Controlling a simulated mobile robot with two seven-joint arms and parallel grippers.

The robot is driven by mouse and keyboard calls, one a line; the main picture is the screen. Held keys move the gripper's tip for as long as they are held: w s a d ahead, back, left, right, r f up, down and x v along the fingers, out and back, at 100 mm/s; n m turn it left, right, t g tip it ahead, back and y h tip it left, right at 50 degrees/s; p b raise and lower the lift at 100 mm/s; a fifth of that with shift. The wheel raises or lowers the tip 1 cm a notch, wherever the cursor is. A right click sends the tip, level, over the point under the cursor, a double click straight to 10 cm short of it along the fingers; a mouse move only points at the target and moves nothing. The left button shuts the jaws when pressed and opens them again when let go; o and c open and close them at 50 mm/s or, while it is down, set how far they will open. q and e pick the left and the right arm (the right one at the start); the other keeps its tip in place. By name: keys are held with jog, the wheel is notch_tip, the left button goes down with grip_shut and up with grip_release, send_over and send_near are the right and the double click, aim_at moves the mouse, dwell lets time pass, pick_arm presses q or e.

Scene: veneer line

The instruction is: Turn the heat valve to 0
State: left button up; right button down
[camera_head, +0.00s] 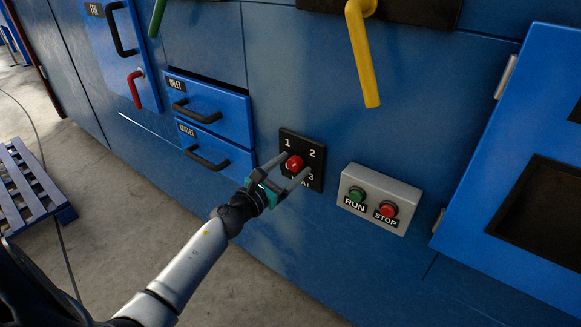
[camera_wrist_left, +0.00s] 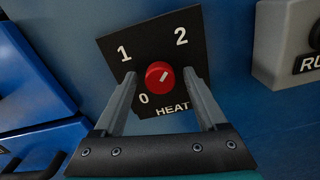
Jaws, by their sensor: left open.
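The heat valve is a round red knob (camera_head: 294,162) on a black plate marked 1, 2, 3, 0 and HEAT, set on the blue machine wall. In the left wrist view the knob (camera_wrist_left: 160,75) bears a short white mark that points up and right, toward the 2. The 3 is hidden there by a finger. My left gripper (camera_head: 296,164) is open, its fingers on either side of the knob with gaps showing. I cannot tell whether the fingertips reach past the knob's face. My right gripper is not in view.
A grey box with a green RUN button (camera_head: 356,195) and red STOP button (camera_head: 388,209) is close to the right of the plate. The INLET drawer (camera_head: 210,108) and OUTLET drawer (camera_head: 215,150) protrude at left. A yellow lever (camera_head: 364,60) hangs above. A pallet (camera_head: 30,185) lies on the floor.

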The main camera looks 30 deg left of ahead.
pick_arm(q)
jog(key=c, duration=0.8)
grip_shut()
